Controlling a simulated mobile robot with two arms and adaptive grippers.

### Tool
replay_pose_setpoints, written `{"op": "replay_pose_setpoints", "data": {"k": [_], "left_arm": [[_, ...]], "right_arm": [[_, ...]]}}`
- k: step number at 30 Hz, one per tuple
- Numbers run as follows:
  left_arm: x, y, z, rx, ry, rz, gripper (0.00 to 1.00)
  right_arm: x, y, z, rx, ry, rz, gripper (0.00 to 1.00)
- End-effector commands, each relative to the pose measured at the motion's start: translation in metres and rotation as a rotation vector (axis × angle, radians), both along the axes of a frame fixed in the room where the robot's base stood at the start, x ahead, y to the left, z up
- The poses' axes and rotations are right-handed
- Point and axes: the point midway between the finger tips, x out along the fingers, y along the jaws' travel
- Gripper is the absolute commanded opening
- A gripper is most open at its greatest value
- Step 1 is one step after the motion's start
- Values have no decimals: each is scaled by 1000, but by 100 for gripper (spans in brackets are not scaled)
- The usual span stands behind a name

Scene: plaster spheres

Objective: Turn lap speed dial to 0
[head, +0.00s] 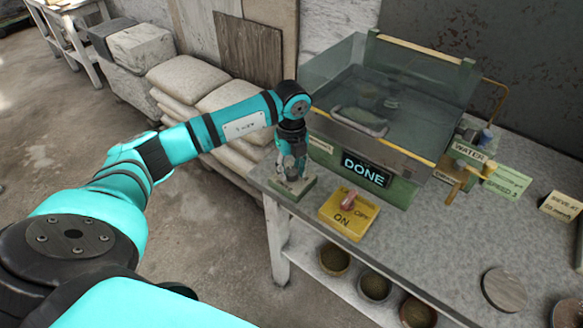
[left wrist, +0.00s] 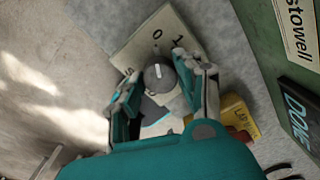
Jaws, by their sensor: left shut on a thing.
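The lap speed dial is a round grey knob (left wrist: 158,76) with a white pointer mark, on a pale plate (left wrist: 143,47) with numbers around it. In the left wrist view the mark points roughly toward the 0, with the 1 to its right. My left gripper (head: 291,162) reaches down over the dial plate (head: 305,184) at the table's left corner. Its fingers are shut on the knob, one on each side. In the head view the gripper mostly hides the knob. My right gripper is not in view.
A yellow ON/OFF switch box (head: 347,213) with a red lever stands right of the dial. Behind is a green machine (head: 400,193) with a clear water tank and a DONE display (head: 366,170). Bowls (head: 334,259) sit under the table (head: 455,235). Sacks (head: 190,80) lie to the left.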

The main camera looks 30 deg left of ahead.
Motion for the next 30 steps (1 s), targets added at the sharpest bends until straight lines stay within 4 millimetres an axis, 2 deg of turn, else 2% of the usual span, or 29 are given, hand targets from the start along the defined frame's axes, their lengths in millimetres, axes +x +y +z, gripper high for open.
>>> {"op": "replay_pose_setpoints", "data": {"k": [18, 19, 24, 30], "left_arm": [[2, 0, 2, -1, -6, 40, 2], [2, 0, 2, 0, -7, 40, 38], [1, 0, 1, 0, -4, 39, 58], [1, 0, 1, 0, -2, 38, 58]], "right_arm": [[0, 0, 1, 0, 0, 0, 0], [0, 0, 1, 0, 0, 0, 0], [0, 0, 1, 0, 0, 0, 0], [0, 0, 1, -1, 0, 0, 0]]}}
